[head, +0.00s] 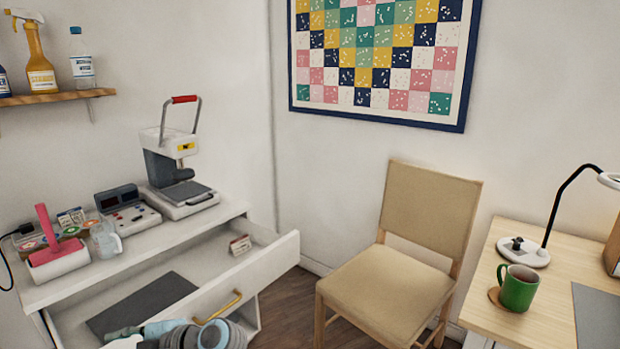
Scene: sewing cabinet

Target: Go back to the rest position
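Part of one of my arms (195,336), with grey and pale blue links, shows at the bottom edge in front of the open drawer (262,272). No gripper fingers can be made out there. I cannot tell whether the arm touches the drawer front or its yellow handle (218,307). My other arm is not visible.
The drawer stands pulled out of the white cabinet (85,283), holding a dark flat sheet (143,303) and a small labelled box (240,245). A heat press (178,170) stands on top. A beige chair (390,285) and a desk with a green mug (518,288) are at right.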

